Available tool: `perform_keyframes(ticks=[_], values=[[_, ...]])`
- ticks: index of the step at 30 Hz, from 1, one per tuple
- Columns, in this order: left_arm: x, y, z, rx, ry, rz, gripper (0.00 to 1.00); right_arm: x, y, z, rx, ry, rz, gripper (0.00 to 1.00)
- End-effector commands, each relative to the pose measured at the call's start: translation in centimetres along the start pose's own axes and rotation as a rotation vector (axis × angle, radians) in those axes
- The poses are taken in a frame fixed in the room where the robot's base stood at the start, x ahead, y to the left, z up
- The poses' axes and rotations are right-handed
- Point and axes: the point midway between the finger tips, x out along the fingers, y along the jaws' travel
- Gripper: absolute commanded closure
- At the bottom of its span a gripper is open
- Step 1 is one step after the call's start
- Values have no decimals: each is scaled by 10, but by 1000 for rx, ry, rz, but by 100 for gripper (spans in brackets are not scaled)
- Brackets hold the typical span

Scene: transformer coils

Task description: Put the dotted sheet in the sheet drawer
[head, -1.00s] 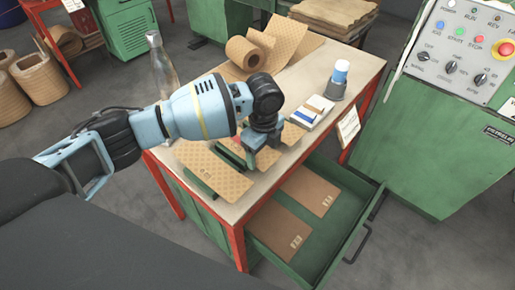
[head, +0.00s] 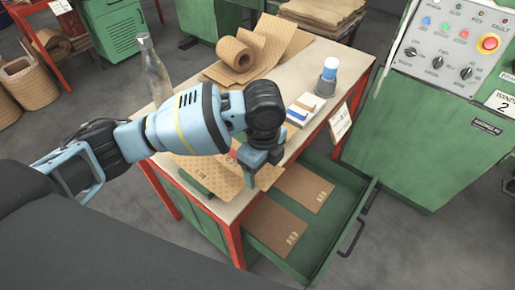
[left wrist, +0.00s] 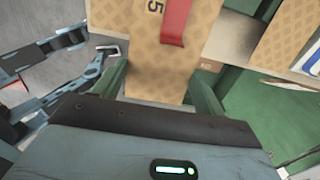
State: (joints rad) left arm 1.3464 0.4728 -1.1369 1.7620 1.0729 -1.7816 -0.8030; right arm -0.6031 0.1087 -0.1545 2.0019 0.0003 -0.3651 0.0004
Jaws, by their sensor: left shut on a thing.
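The dotted sheet, tan with small diamond dots, shows in the left wrist view (left wrist: 160,62) with a dark "5" on it and a red strip across its face. My left gripper (head: 250,172) is shut on it, near the table's drawer-side edge; it also shows in the left wrist view (left wrist: 160,92), its green fingers at either side of the sheet. In the head view my arm hides part of it. The sheet drawer (head: 322,225) is pulled open below the table edge. Two plain brown sheets (head: 275,227) (head: 303,187) lie flat in it.
A green control cabinet (head: 425,135) stands right of the drawer.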

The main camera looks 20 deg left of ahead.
Motion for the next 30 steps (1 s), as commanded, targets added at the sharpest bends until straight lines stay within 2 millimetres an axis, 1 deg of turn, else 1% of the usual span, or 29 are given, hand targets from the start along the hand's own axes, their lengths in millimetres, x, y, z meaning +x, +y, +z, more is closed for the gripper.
perform_keyframes(ticks=[1, 4, 9, 12, 19, 27, 30], values=[[-2, 9, -11, 7, 1, -1, 53, -1, 0, -2, -1, 2, 0, 64], [-4, 22, -27, 6, 2, 0, 53, -2, 0, -3, -2, 4, 1, 64], [-6, 38, -44, 2, 0, 0, 53, -3, 1, -4, -3, 5, 1, 64], [-6, 43, -50, 1, 0, 0, 53, -3, 1, -4, -3, 6, 1, 64], [-7, 47, -54, 0, 0, 0, 53, -3, 1, -5, -4, 7, 2, 64], [-7, 47, -53, -3, 0, 1, 53, -1, 2, -8, -5, 14, 3, 64], [-9, 47, -50, -36, -1, 1, 53, -1, 2, -12, -6, 20, 3, 64]])
